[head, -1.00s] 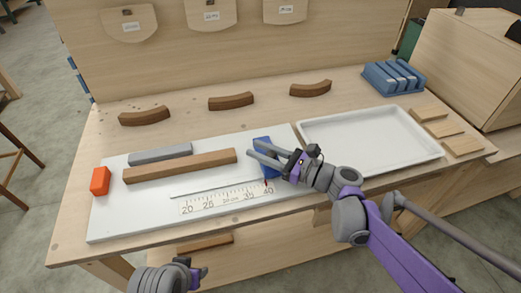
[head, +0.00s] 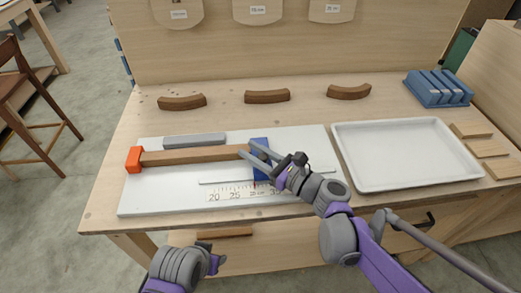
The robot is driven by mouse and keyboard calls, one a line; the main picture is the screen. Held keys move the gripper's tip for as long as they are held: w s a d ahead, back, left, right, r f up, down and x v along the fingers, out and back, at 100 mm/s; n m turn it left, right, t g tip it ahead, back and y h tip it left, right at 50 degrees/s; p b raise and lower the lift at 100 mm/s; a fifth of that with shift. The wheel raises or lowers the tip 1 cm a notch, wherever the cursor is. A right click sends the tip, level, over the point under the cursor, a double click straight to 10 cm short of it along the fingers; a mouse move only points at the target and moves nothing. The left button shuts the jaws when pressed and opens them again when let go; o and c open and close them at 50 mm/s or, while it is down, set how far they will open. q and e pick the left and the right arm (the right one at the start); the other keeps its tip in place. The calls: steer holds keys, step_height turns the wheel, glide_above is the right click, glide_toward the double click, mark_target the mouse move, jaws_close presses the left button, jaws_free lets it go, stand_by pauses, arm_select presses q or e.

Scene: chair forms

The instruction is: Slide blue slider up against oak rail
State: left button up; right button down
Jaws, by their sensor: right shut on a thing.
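The blue slider (head: 262,175) stands on the white board (head: 150,200), above the printed scale (head: 245,193). The brown oak rail (head: 195,156) lies lengthwise on the board, left of the slider. Its left end looks to be against the orange block (head: 134,160). Its right end meets or nearly meets the slider; the fingers partly hide this spot. My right gripper (head: 252,150) is shut on the slider, reaching in from the right. A red pointer below the slider sits near 30 on the scale. My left gripper (head: 215,260) is low in front of the table, its jaws unclear.
A grey bar (head: 194,140) lies behind the rail. A white tray (head: 345,180) is at the right, with a blue rack (head: 438,88) behind it and thin wood pieces (head: 487,149) beside it. Several curved brown pieces (head: 267,96) lie at the back.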

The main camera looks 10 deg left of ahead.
steer(key=c, duration=0.6)
jaws_free()
steer(key=shift+d, duration=0.1)
steer(key=v, duration=1)
steer(key=shift+s+d, duration=0.15)
steer(key=shift+d, duration=0.2)
